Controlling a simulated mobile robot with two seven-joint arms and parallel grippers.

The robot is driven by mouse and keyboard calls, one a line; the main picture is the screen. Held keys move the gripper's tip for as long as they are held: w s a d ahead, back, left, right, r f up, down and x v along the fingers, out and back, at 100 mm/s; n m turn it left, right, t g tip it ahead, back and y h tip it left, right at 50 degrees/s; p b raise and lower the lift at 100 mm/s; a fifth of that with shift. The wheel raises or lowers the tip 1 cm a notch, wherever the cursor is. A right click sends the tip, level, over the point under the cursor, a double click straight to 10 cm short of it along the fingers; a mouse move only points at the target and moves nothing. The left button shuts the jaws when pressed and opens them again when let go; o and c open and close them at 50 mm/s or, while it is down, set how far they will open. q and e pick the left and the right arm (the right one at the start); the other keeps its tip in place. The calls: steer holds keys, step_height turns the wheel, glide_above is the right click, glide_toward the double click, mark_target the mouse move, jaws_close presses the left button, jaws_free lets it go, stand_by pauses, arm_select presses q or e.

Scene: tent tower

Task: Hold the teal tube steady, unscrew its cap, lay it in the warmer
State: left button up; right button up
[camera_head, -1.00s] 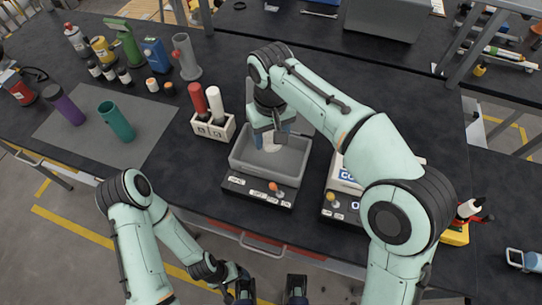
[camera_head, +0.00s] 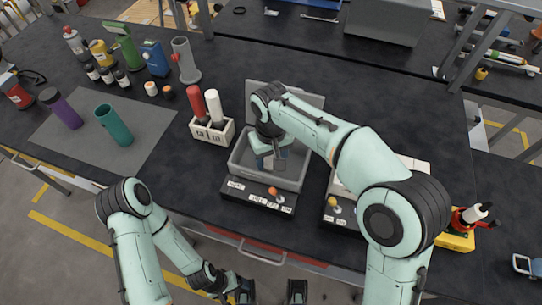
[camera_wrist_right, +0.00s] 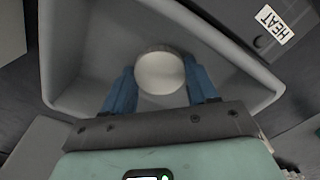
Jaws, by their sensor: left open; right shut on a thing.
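The teal tube (camera_head: 114,125) stands upright on the grey mat at the left of the bench. Its top looks dark and open, with no cap on it. My right gripper (camera_head: 270,162) is down inside the grey basin of the warmer (camera_head: 234,170). In the right wrist view my right gripper (camera_wrist_right: 160,88) is shut on a pale round cap (camera_wrist_right: 160,72), over the floor of the basin (camera_wrist_right: 68,85). Whether the cap touches the floor I cannot tell. My left gripper (camera_head: 271,290) is open and empty at the bottom, in front of the bench, away from the tube.
A purple bottle (camera_head: 61,108) stands beside the tube. A white rack (camera_head: 211,131) with a red and a white bottle is left of the warmer. A second device (camera_head: 341,206) is right of it, partly behind my right arm. Several bottles stand at the back left.

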mark_target(271, 161)
steer(key=o, duration=1.2)
steer(key=shift+f, duration=0.1)
steer(key=shift+c, duration=0.2)
step_height(271, 161, up, 12)
steer(key=p, duration=0.2)
steer(key=shift+r+p, duration=0.2)
steer(key=shift+p, duration=0.2)
steer(key=shift+s, duration=0.1)
